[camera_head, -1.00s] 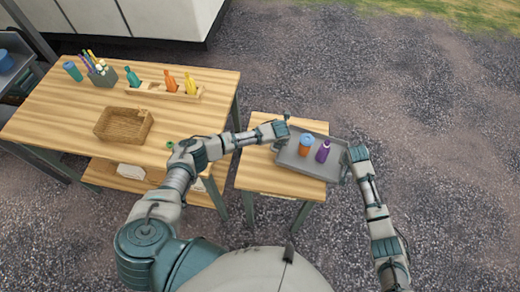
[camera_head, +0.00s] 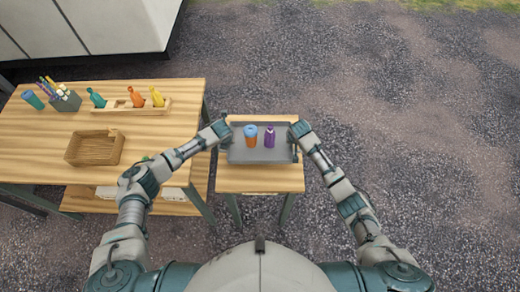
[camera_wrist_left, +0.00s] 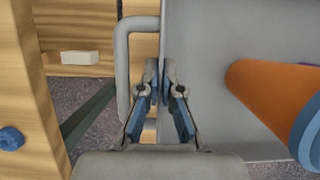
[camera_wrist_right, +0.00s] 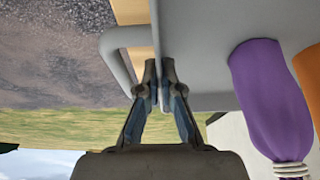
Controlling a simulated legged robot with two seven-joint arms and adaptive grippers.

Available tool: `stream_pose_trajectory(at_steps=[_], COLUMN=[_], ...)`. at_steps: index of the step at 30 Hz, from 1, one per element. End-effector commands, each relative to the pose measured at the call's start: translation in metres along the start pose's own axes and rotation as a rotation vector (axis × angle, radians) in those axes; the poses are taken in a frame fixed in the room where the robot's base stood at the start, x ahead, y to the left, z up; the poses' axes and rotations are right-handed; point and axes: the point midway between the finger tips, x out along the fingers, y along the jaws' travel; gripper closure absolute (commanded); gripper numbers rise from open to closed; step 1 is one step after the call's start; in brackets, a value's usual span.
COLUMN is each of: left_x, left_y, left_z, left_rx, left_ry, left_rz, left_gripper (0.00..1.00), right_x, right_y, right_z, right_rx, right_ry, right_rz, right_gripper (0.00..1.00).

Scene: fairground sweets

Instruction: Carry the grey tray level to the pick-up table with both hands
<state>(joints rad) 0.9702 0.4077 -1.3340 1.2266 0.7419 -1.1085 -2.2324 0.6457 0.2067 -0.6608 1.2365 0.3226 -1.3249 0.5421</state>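The grey tray (camera_head: 282,158) is over the back part of the small wooden table (camera_head: 262,179) in the head view. I cannot tell whether it rests on the top or hangs just above it. It looks about level. An orange cup with a blue lid (camera_head: 251,137) and a purple bottle (camera_head: 270,138) stand upright on it. My left gripper (camera_wrist_left: 160,72) is closed on the tray's left side wall, beside its bar handle. My right gripper (camera_wrist_right: 159,72) is closed on the right side wall, beside the other handle.
A larger wooden table (camera_head: 150,140) stands close at the left, with a woven basket (camera_head: 95,148), a rack of coloured bottles (camera_head: 150,107) and a dark pen holder (camera_head: 66,101). The gravel on the right is clear. A pale cabinet or vehicle (camera_head: 100,25) is behind.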

Motion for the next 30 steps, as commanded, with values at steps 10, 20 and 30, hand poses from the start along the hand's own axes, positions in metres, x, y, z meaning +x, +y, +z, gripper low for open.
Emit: stream_pose_trajectory(at_steps=[10, 20, 30], left_x=[0.016, 0.039, 0.042], left_y=[0.002, 0.002, 0.002], left_z=[-0.006, -0.016, -0.018], left_rx=[-0.001, -0.001, -0.001], left_ry=[0.001, 0.003, 0.005], left_rz=[0.004, 0.004, 0.003], left_gripper=[1.0, 1.0, 0.69], right_x=[0.016, 0.039, 0.042], right_y=[0.002, 0.002, 0.001], right_z=[0.006, 0.016, 0.018], right_rx=[0.001, 0.001, 0.001], right_ry=[-0.001, -0.003, -0.005], right_rz=[0.003, 0.003, 0.002], right_gripper=[1.0, 1.0, 0.69])
